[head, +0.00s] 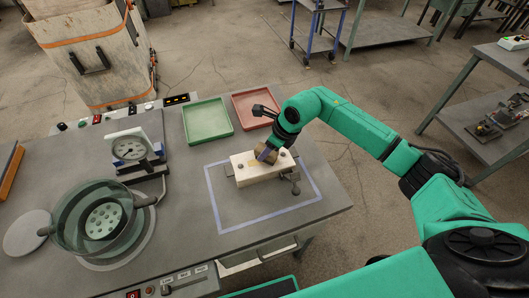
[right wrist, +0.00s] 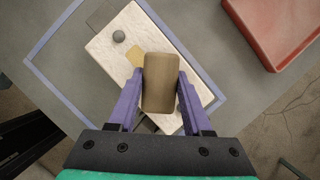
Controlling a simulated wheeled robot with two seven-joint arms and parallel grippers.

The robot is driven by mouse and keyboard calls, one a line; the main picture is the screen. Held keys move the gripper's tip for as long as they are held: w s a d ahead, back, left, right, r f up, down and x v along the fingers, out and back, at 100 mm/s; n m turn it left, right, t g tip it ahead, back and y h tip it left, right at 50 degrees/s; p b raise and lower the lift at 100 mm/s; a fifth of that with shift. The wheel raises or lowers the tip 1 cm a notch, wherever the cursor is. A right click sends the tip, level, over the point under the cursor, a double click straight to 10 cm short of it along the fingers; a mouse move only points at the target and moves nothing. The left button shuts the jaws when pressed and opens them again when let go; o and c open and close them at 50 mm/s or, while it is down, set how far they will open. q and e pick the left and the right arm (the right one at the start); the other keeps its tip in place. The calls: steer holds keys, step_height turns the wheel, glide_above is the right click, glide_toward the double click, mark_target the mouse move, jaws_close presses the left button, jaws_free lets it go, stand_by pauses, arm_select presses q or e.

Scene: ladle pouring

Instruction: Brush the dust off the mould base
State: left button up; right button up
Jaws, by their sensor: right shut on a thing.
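The mould base (head: 246,176) is a pale, flat block inside the blue-lined rectangle on the bench. It also shows in the right wrist view (right wrist: 108,47), with a round grey knob and a yellowish-tan patch (right wrist: 133,57) on its top. My right gripper (head: 266,153) is over the base, its purple fingers shut on the sides of a brown block-shaped brush (right wrist: 161,82). The brush hides part of the base top; I cannot tell whether it touches it. My left gripper is not in view.
A green tray (head: 207,120) and a red tray (head: 243,103) stand behind the base. A dial scale (head: 130,150) and a round green pan (head: 65,228) are at left. A small clamp or handle (head: 294,180) is at the base's right end. The bench inside the blue line is otherwise clear.

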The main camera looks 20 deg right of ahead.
steer(key=shift+d+f, duration=0.2)
steer(key=shift+d, duration=0.95)
steer(key=shift+d+r+b, duration=0.15)
steer(key=shift+d+b, duration=0.15)
steer(key=shift+d, duration=0.1)
step_height(320, 180, up, 6)
steer(key=p, duration=0.3)
steer(key=shift+p, duration=0.4)
steer(key=shift+r, duration=0.1)
step_height(320, 180, up, 3)
steer(key=shift+p, duration=0.95)
